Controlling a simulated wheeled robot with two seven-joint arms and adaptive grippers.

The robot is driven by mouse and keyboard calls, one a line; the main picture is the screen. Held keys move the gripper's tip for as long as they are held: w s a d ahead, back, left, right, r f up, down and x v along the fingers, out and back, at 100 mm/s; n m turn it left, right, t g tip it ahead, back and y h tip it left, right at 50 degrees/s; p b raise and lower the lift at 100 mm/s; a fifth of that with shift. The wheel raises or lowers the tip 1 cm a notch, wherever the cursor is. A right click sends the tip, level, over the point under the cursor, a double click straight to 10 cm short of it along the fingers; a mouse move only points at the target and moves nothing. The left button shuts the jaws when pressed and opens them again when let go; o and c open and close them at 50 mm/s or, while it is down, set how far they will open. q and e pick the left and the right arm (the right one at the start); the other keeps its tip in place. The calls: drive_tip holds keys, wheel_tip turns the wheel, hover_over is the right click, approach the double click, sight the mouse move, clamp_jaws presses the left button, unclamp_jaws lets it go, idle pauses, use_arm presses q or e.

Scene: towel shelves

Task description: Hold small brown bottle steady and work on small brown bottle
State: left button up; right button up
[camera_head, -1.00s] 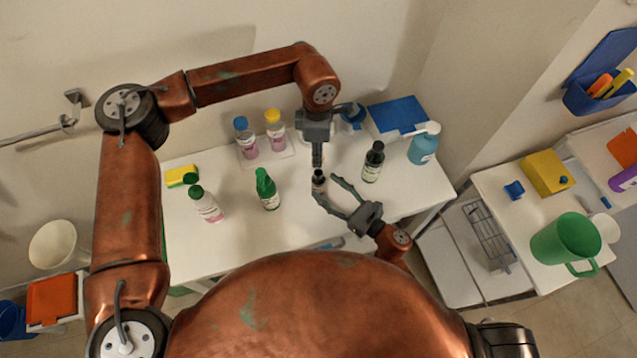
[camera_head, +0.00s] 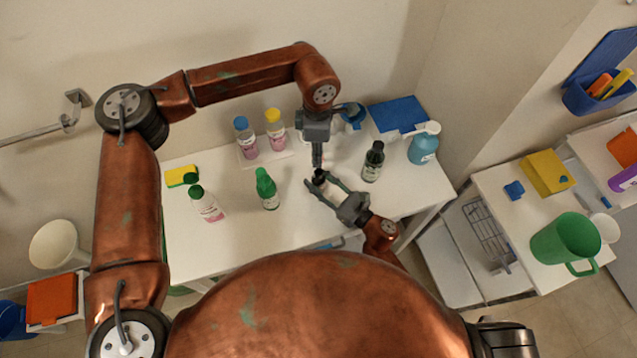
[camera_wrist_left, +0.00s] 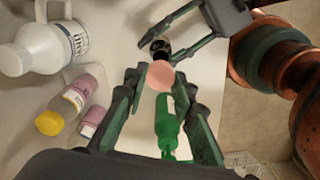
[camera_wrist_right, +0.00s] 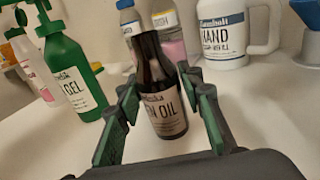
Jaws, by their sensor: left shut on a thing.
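The small brown bottle (camera_head: 319,177) stands upright on the white table, and its dark top shows in the left wrist view (camera_wrist_left: 160,48). In the right wrist view the bottle (camera_wrist_right: 160,85) has a white label ending in OIL. My right gripper (camera_head: 316,179) is open with its fingers on both sides of the bottle; I cannot tell whether they touch it. My left gripper (camera_wrist_left: 155,85) points down from above, shut on a round pinkish piece (camera_wrist_left: 160,75) just beside the bottle's top. Its fingertips are hard to see in the head view.
A larger dark bottle (camera_head: 373,161) stands to the right and a green bottle (camera_head: 267,188) to the left. Bottles with blue (camera_head: 245,140) and yellow caps (camera_head: 275,130) stand behind. A blue spray bottle (camera_head: 422,148) is at the back right.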

clamp_jaws()
idle(0.3)
use_arm(q)
hover_over(318, 172)
drive_tip(key=shift+f, duration=2.5)
drive_tip(key=shift+f, duration=0.1)
drive_tip(key=shift+f, duration=0.8)
drive_tip(key=shift+f, duration=0.55)
